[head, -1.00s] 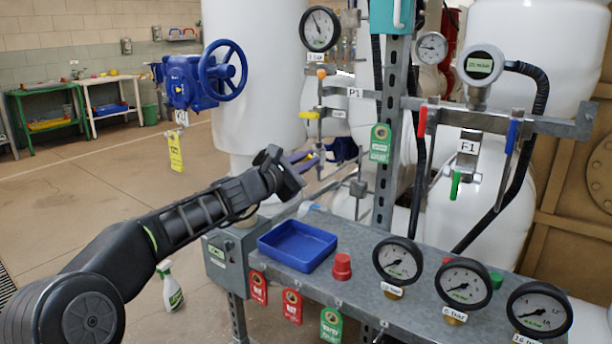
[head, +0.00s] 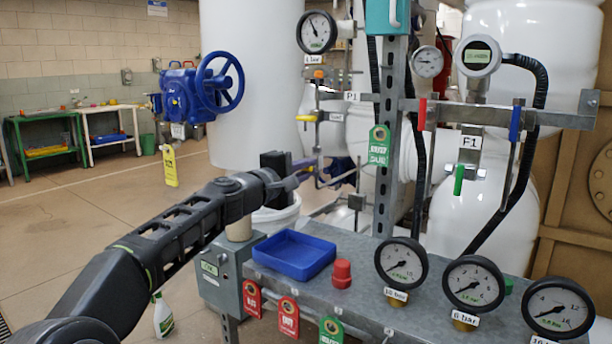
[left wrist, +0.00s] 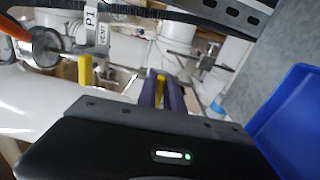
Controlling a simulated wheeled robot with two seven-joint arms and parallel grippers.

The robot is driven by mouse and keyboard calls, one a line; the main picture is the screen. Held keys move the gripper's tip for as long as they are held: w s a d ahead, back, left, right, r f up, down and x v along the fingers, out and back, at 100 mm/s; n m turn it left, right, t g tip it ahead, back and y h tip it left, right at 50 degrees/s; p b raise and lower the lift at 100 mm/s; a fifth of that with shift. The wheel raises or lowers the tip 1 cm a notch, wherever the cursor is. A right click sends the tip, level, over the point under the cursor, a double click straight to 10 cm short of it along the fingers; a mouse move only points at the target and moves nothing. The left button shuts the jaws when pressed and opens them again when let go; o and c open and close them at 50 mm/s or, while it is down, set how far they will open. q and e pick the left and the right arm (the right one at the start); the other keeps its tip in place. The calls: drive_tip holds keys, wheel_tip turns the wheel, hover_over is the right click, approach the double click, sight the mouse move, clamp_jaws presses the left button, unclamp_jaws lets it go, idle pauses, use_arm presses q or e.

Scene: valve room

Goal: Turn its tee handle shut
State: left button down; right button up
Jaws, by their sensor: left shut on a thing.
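My left gripper (head: 318,167) reaches in from the left to the small pipework below the P1 label (head: 351,96). Its purple fingers show in the left wrist view (left wrist: 162,93), closed on a narrow yellow piece (left wrist: 160,84), which looks like a handle. Most of that piece is hidden by the fingers. A second yellow handle (head: 306,118) sits higher on the same pipe, above the fingers and apart from them. It also shows in the left wrist view (left wrist: 85,70). A steel cross-shaped fitting (left wrist: 205,62) stands beyond the fingers. My right gripper is not in view.
A blue tray (head: 270,260) and a red knob (head: 341,273) are on the grey bench below my gripper. Several gauges line its front. A blue handwheel (head: 219,80) is at the upper left. A steel post (head: 388,140) with a green tag stands right of the gripper.

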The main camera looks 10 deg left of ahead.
use_arm(q)
drive_tip(key=shift+f+m, duration=0.1)
drive_tip(key=shift+m, duration=0.3)
drive_tip(key=c, duration=1.5)
unclamp_jaws()
drive_tip(key=b+v, duration=0.2)
drive_tip(key=v, duration=0.5)
drive_tip(key=shift+s+b, duration=0.3)
drive_tip(key=shift+s, duration=0.1)
drive_tip(key=shift+a, duration=0.1)
